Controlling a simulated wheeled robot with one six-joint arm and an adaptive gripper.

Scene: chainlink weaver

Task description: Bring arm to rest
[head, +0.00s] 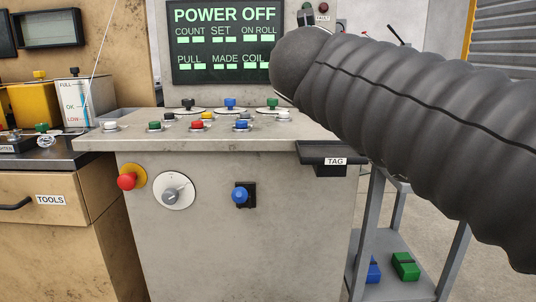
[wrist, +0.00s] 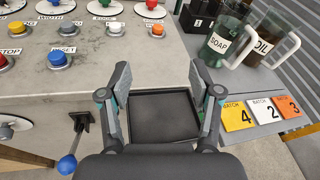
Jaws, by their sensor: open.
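My gripper (wrist: 163,76) is open and empty in the wrist view, its two fingers spread apart. It hangs above or in front of the black tray (wrist: 165,115) at the machine's front right edge; I cannot tell the exact height. In the head view my thick dark arm reaches in from the right, and the gripper itself cannot be made out there. The tray labelled TAG (head: 328,170) shows below the arm. The machine's screen (head: 222,43) reads POWER OFF.
The control panel (head: 135,142) carries several coloured buttons and knobs. A red button (head: 127,181), a rotary switch (head: 173,191) and a blue-knobbed lever (head: 240,195) sit on its front. SOAP (wrist: 222,40) and OIL (wrist: 264,45) jugs and batch cards (wrist: 262,111) stand at the right.

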